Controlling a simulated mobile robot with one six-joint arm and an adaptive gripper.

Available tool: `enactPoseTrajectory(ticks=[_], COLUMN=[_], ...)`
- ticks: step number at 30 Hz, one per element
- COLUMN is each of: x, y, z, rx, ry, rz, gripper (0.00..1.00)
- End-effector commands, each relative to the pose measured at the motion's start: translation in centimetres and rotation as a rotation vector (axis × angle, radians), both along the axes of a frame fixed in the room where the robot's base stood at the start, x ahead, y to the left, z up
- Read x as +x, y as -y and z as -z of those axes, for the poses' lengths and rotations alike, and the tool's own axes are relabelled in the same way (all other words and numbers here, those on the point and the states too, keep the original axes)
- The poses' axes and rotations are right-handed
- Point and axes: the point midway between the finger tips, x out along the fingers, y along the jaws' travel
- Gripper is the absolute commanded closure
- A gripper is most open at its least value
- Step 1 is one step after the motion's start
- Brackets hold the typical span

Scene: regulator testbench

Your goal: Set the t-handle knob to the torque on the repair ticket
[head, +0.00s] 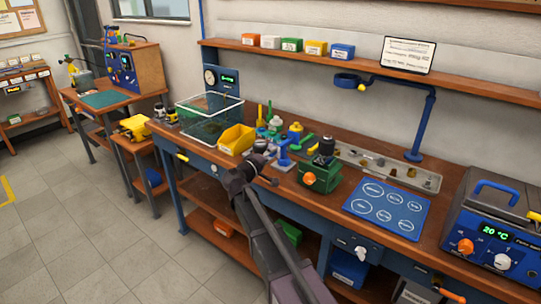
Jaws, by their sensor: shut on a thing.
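My gripper (272,168) is over the middle of the wooden workbench, at the left of a green block (320,178). It is small and dark here, and my wrist partly hides its fingers. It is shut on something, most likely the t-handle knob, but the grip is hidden. A blue T-shaped piece (283,150) stands right beside it. The green block has an orange knob (309,179) on its front and a black part on top. A white card (408,54), perhaps the repair ticket, stands on the shelf. Its text is too small to read.
A clear bin (209,104) and a yellow bin (236,139) stand to the left. A blue panel (222,82) with a gauge and green display stands behind them. A blue mat with circles (387,207) and a 20 °C heater unit (495,240) are to the right.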

Motion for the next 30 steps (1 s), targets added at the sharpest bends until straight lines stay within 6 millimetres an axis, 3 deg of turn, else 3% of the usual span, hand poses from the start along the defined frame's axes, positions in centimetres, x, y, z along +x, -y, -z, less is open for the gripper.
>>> enactPoseTrajectory(ticks=[5,6,9,10,23,30], x=[0.0,0.0,0.0,0.0,-0.1,-1.3], y=[0.0,0.0,0.0,0.0,-0.1,-0.9], z=[0.0,0.0,0.0,0.0,0.0,0.0], rx=[-0.001,-0.001,-0.001,-0.001,-0.002,-0.001], ry=[-0.001,-0.001,-0.001,-0.001,-0.001,-0.002], rz=[0.000,0.000,0.000,0.000,0.000,-0.002], gripper=[1.00,0.58,0.28,0.26,0.26,0.26])
